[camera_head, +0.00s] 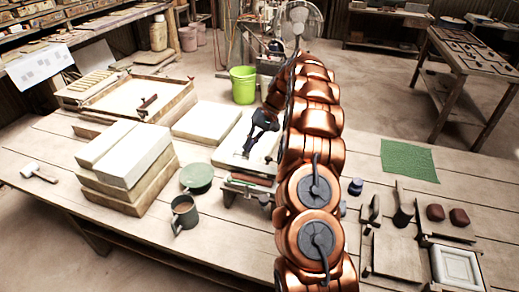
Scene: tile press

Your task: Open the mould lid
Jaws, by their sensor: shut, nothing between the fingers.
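My gripper (248,150) is shut and empty, pointing down over a pale flat slab (230,158) near the middle of the bench; I cannot tell whether it touches the slab. In front of the slab is a low block with green and reddish layers (248,187) on a dark base, partly hidden by my arm. A square frame (436,270) with a pale panel inside (458,269) lies at the lower right. I cannot tell for sure which of these is the mould, or pick out its lid. My copper-coloured arm hides the bench behind it.
Stacked pale blocks (126,155), a green bowl (197,177), a mug (185,212) and a mallet (37,172) stand left. A wooden tray (175,105) lies behind. A green mat (408,161), dark red lumps (459,217) and small tools lie right.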

